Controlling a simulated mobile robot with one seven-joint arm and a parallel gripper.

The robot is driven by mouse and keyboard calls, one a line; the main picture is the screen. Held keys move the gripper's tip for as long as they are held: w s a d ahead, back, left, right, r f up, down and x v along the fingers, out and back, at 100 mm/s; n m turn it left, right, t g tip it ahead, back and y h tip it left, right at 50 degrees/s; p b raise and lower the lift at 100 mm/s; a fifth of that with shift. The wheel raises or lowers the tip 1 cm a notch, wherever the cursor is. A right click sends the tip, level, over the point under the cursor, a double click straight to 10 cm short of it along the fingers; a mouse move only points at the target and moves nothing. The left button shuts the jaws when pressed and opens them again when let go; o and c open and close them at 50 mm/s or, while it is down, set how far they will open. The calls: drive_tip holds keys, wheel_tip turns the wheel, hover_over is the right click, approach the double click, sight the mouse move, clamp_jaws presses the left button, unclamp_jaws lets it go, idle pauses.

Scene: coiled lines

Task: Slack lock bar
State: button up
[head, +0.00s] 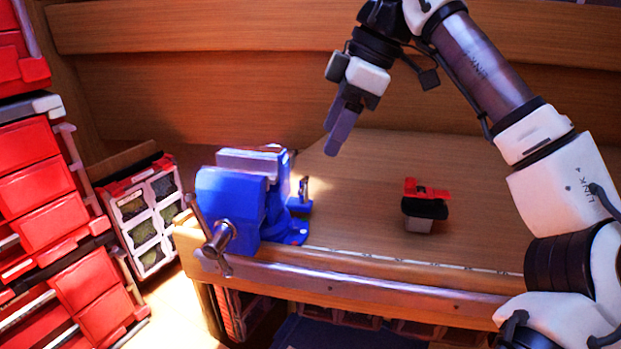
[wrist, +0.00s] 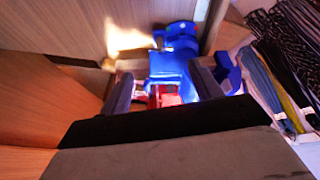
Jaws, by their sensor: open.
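A blue bench vise (head: 232,200) with a grey jaw top stands at the left front corner of the workbench. A metal cross handle (head: 218,240) sticks out of its front. A small upright metal bar (head: 304,189) stands at the right side of its base; it looks like the lock bar. My gripper (head: 341,138) is in the air above and right of the vise, fingers pointing down, apart and empty. In the wrist view the vise (wrist: 178,62) shows beyond and between my gripper's fingers (wrist: 161,88).
A black and grey object with a red top (head: 424,205) stands on the workbench (head: 350,225), right of the vise. Red drawers (head: 35,180) and a rack with green contents (head: 145,215) stand at left. Coiled lines (wrist: 285,60) show at right in the wrist view.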

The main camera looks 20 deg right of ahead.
sight(304, 191)
drive_tip(key=x, duration=1)
drive_tip(key=shift+a+p, duration=0.15)
drive_tip(key=shift+p, duration=0.2)
drive_tip(key=c, duration=0.9)
drive_tip(key=shift+n+g+p, duration=0.3)
drive_tip(key=shift+n+p, duration=0.05)
drive_tip(key=shift+n, duration=0.35)
drive_tip(key=shift+w+n+g+y, duration=0.1)
drive_tip(key=shift+n+g+y, duration=0.2)
drive_tip(key=shift+n, duration=0.6)
